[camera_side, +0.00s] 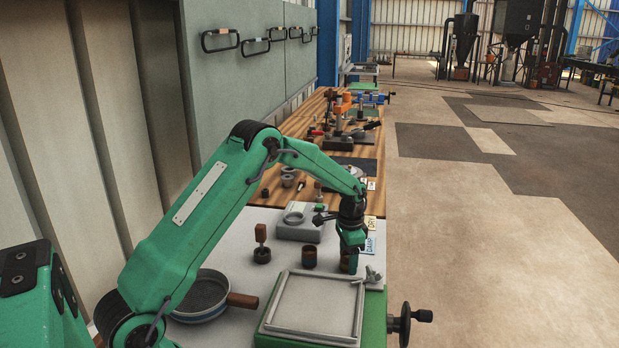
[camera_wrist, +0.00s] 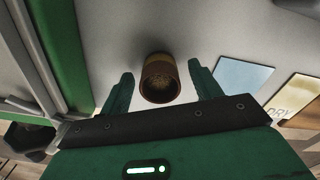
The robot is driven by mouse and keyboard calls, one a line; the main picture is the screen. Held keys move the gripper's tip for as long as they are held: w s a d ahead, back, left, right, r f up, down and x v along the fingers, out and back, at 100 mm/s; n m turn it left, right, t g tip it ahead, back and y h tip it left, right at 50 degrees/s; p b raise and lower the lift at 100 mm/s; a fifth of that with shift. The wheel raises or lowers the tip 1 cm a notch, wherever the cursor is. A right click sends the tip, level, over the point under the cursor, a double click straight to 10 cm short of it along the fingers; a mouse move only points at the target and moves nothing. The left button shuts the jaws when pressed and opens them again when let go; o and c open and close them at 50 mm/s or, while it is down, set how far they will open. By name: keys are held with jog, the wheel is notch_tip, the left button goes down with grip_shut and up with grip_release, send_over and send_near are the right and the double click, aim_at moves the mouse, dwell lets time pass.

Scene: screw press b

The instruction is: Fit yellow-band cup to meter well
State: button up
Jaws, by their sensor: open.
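In the wrist view a brown cup with a dull yellow band (camera_wrist: 160,80) stands between the two fingers of my gripper (camera_wrist: 161,76). The fingers are open, with a gap to the cup on each side. In the side view my gripper (camera_side: 351,258) points down over this cup (camera_side: 345,266), which it partly hides. A second brown cup (camera_side: 309,257) stands to the left; its band colour is hard to tell. A grey block with a round ring (camera_side: 293,219), which looks like the meter well, sits farther back on the bench.
A wooden-handled tamper (camera_side: 262,243) stands left of the cups. A framed square tray (camera_side: 314,305) lies in front, and a round pan (camera_side: 203,297) lies at left. A blue card (camera_wrist: 243,78) and a tan DRY card (camera_wrist: 295,97) lie to the right of the cup.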

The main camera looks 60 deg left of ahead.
jog(key=c, duration=1.1)
jog(key=shift+o, duration=0.2)
jog(key=shift+r, duration=0.1)
notch_tip(320, 180, up, 10)
dwell(0.4)
